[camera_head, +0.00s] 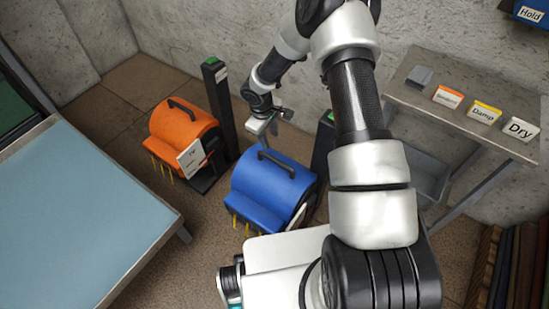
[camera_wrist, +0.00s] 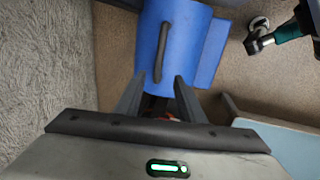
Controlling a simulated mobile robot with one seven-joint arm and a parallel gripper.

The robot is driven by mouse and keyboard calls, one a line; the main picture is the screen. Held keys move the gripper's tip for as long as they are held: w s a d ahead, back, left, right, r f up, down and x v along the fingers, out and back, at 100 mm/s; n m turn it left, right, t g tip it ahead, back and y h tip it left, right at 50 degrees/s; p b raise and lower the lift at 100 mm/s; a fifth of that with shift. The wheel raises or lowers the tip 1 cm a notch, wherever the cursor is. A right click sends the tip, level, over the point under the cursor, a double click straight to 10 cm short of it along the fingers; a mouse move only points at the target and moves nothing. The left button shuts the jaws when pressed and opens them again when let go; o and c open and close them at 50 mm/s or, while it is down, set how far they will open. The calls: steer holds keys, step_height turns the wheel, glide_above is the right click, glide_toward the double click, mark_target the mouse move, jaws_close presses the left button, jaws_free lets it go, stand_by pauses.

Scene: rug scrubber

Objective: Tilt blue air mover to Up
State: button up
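The blue air mover (camera_head: 262,198) stands on the floor left of my arm in the head view. A dark handle (camera_head: 277,163) arches over its top, and yellow prongs hang at its front. My gripper (camera_head: 268,129) hangs just behind and above the handle. In the wrist view the fingers of my gripper (camera_wrist: 158,97) are spread apart with nothing seen between their tips. The blue air mover (camera_wrist: 205,50) lies beyond them, its handle (camera_wrist: 162,50) running toward the gap. I cannot tell if a finger touches it.
An orange air mover (camera_head: 184,124) with a white card stands to the left, by a dark post (camera_head: 217,98). A light blue table (camera_head: 75,210) fills the left. A grey shelf (camera_head: 415,100) holds cards, one reading Dry (camera_head: 520,130). Rolled rugs (camera_head: 512,268) stand at lower right.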

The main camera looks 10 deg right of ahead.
mark_target(275, 160)
steer(key=f+b, duration=0.1)
steer(key=f, duration=0.4)
steer(key=w+d+f+b, duration=0.1)
steer(key=f, duration=0.5)
steer(key=w+d+f+b, duration=0.1)
steer(key=f, duration=0.4)
steer(key=shift+w+d+f+b, duration=0.15)
steer(key=shift+d+b, duration=0.05)
steer(key=shift+b, duration=0.1)
jaws_close()
